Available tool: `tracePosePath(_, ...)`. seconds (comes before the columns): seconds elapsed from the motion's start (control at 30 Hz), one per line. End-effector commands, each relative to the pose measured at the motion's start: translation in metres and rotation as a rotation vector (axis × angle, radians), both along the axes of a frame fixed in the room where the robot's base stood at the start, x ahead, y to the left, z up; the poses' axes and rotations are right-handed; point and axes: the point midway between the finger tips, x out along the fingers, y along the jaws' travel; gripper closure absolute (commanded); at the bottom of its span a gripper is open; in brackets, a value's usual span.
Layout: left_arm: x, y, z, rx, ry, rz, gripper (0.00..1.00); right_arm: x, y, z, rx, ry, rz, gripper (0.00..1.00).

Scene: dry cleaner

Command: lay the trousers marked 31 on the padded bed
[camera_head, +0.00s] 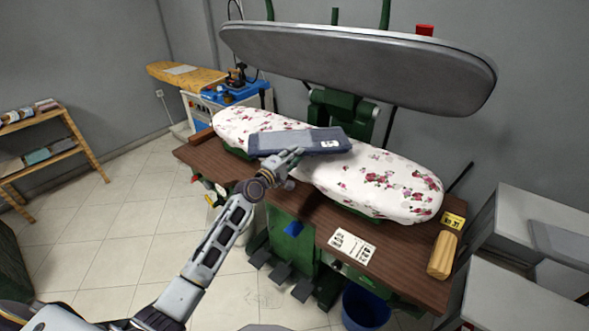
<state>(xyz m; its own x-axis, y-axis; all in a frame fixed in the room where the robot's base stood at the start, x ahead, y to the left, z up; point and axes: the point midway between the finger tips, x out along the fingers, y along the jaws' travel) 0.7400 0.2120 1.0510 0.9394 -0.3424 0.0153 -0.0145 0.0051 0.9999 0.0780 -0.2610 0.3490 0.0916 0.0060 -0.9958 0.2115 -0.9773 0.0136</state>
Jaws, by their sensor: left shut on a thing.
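The folded blue-grey trousers (290,143), with a small white tag whose number is too small to read, are over the middle of the padded bed (385,187). The bed has a white cover with red flowers. My left gripper (292,158) is shut on the near edge of the trousers. I cannot tell whether the trousers touch the bed or are held just above it. The trousers and my gripper hide the middle of the bed. My right gripper is not in view.
The grey upper press plate (360,62) is raised above the bed. The brown worktop (400,251) bears a white card (352,246) and a wooden block (442,255). A blue bin (365,306) stands below. A shelf (40,150) stands at left, grey boxes (540,215) at right.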

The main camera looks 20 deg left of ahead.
Motion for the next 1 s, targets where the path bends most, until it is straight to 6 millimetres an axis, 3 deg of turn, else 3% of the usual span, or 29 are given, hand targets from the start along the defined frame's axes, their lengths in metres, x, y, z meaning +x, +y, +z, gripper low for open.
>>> tracePosePath(0.2, 0.000, 0.001, -0.018, 0.000, -0.004, 0.002, 1.00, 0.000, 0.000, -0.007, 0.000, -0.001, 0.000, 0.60)
tracePosePath(0.63, 0.000, 0.001, -0.022, 0.001, -0.003, 0.001, 1.00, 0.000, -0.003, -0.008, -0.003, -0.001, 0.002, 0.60)
tracePosePath(1.0, 0.000, 0.001, -0.054, 0.001, -0.003, 0.001, 1.00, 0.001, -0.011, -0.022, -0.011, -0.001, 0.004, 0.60)
